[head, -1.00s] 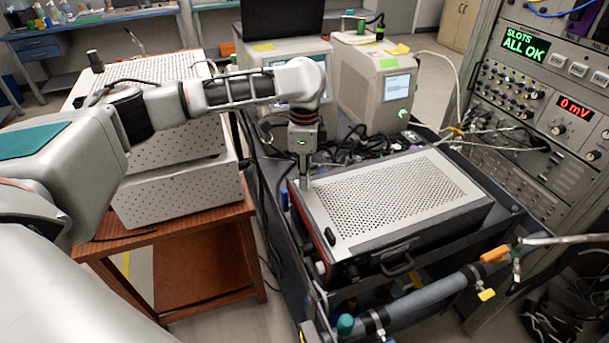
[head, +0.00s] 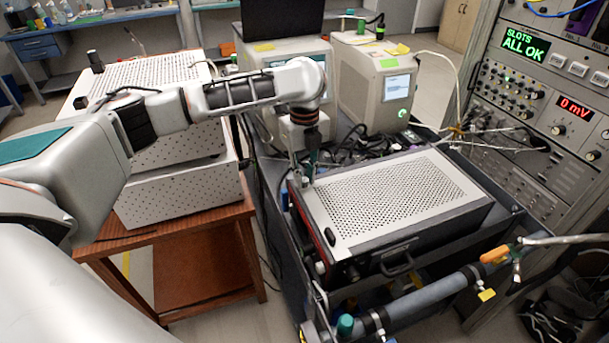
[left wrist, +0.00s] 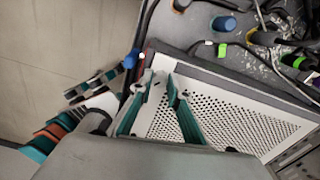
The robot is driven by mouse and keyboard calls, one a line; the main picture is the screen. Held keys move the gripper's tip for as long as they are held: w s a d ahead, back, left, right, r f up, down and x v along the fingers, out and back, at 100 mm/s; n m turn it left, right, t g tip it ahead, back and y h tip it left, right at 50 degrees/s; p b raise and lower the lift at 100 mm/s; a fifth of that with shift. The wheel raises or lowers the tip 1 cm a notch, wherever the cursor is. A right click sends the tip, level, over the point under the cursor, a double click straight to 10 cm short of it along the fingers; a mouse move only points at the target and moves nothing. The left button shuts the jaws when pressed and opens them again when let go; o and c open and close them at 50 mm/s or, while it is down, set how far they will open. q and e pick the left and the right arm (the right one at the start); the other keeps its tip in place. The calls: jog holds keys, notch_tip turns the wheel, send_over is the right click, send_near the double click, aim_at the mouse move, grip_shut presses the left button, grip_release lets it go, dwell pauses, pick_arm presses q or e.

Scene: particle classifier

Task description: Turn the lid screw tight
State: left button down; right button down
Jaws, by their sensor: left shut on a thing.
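The lid is the silver perforated top plate (head: 455,187) of a dark box with a red left side, on a cart. My left gripper (head: 307,180) points down at the lid's far left corner, its fingertips at the plate. In the left wrist view the two teal-lined fingers (left wrist: 160,80) reach over the corner of the lid (left wrist: 245,125). They are shut on the lid screw, which the fingertips hide. My right gripper is not in view.
A black handle (head: 397,264) is on the box's front. Cables (head: 375,143) lie behind it, near two beige instruments (head: 372,85). A white perforated case (head: 180,190) stands on a wooden table at left. An equipment rack (head: 560,120) stands at right.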

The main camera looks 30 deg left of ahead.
aim_at(304, 179)
pick_arm(q)
jog(key=m, duration=0.5)
jog(key=shift+m, duration=2.2)
jog(key=c, duration=1.9)
grip_release()
jog(key=shift+r, duration=0.15)
notch_tip(304, 179, up, 12)
